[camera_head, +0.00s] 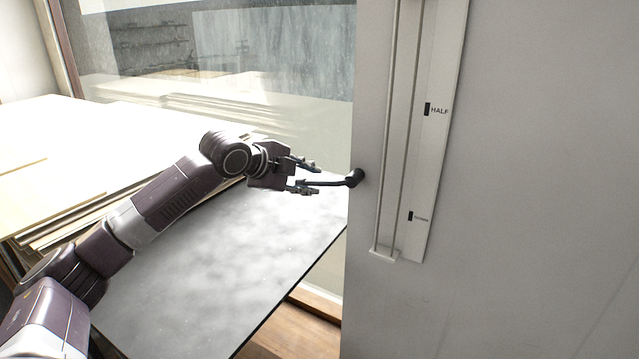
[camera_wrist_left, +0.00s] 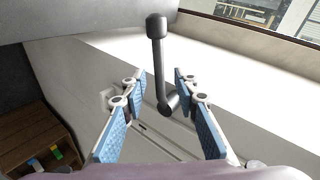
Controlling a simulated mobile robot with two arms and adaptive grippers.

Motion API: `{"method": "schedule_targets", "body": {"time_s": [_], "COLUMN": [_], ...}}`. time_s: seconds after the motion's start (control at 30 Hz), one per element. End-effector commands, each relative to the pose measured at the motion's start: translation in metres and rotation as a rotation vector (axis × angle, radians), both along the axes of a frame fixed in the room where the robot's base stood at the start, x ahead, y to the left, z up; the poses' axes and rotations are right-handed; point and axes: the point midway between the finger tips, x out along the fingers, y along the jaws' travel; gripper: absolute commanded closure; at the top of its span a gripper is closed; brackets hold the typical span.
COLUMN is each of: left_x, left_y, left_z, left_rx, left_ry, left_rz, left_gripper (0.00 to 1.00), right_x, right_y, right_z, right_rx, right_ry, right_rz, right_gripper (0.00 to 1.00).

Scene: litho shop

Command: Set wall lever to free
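The wall lever (camera_head: 355,178) is a black handle on the left edge of the pale wall panel, with a thin arm sticking out to the left. In the left wrist view the lever (camera_wrist_left: 159,65) shows a rounded end at the top and a bent lower end. My left gripper (camera_head: 313,177) is at the lever's free end, with its fingers spread. In the left wrist view my left gripper (camera_wrist_left: 158,84) has blue-padded fingers on either side of the lever, with gaps showing. I cannot tell whether either finger touches it. My right gripper is not in view.
A white scale strip (camera_head: 441,130) on the wall reads HALF, with a smaller unreadable label below and a slotted rail beside it. A grey slab (camera_head: 215,265) lies below my left arm. Pale sheets (camera_head: 60,140) and a window stand behind. A wooden shelf (camera_wrist_left: 35,140) is at lower left.

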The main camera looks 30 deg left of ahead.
Motion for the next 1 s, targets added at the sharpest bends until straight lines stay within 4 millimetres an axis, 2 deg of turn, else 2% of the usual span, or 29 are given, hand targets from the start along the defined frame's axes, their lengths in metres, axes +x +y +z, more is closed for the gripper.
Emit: {"method": "schedule_targets", "body": {"time_s": [0.03,0.2,0.4,1.0], "left_x": [-0.011,-0.037,-0.054,-0.056], "left_y": [0.003,0.008,0.01,0.01], "left_z": [0.005,0.023,0.034,0.035], "left_rx": [0.006,0.004,0.002,0.0], "left_ry": [0.001,0.001,0.001,0.002], "left_rz": [0.001,0.002,-0.001,-0.001], "left_gripper": [0.72,0.72,0.72,0.72], "right_x": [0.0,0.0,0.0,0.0], "right_y": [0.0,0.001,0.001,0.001], "right_z": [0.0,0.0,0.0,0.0], "right_rx": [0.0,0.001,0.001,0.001], "right_ry": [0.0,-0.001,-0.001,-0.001], "right_rz": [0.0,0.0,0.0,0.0], "right_gripper": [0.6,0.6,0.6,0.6]}}
